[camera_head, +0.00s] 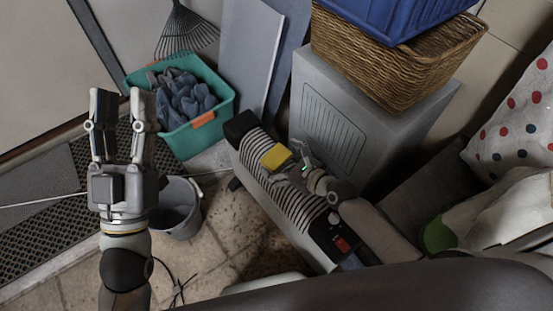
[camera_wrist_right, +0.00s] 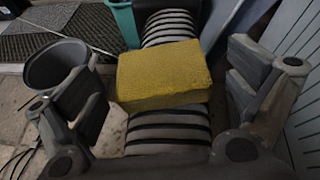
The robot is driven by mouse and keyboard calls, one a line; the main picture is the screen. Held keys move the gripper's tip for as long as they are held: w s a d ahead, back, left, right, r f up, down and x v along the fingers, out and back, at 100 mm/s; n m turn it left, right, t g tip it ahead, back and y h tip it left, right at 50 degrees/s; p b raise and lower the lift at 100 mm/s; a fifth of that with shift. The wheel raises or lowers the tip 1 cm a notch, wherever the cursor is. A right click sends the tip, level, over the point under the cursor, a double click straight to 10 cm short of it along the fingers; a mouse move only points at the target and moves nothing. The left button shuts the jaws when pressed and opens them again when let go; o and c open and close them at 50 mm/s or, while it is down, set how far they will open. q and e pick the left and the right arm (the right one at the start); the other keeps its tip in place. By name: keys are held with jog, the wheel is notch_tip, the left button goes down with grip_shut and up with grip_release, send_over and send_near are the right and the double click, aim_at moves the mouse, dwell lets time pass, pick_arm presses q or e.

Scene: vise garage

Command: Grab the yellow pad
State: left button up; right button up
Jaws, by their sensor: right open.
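The yellow pad (camera_head: 275,157) lies on top of the striped white-and-black heater (camera_head: 300,205) in the head view. In the right wrist view the pad (camera_wrist_right: 163,74) is a rough yellow block, centred between the fingers. My right gripper (camera_head: 298,163) is at the pad's right side in the head view. In the right wrist view my right gripper (camera_wrist_right: 165,95) is open, with a finger on each side of the pad and gaps between them. My left gripper (camera_head: 123,110) is open and empty, raised at the left, away from the pad.
A teal bin (camera_head: 212,130) with blue-grey gloves stands behind the heater. A grey bucket (camera_head: 178,208) stands on the floor to its left. A grey cabinet (camera_head: 355,115) with a wicker basket (camera_head: 395,70) on top stands close at the right.

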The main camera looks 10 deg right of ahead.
pick_arm(q)
jog(key=shift+s+a+r+t+h+b, duration=0.15)
jog(key=shift+s+r+t+h+b, duration=0.25)
jog(key=shift+s+r+t, duration=0.85)
pick_arm(e)
jog(key=shift+x, duration=1)
pick_arm(q)
jog(key=shift+s+r, duration=0.1)
jog(key=shift+s, duration=0.05)
pick_arm(e)
jog(key=c, duration=0.9)
pick_arm(q)
jog(key=shift+w+g, duration=0.2)
jog(key=shift+g, duration=0.15)
pick_arm(e)
jog(key=shift+r, duration=0.2)
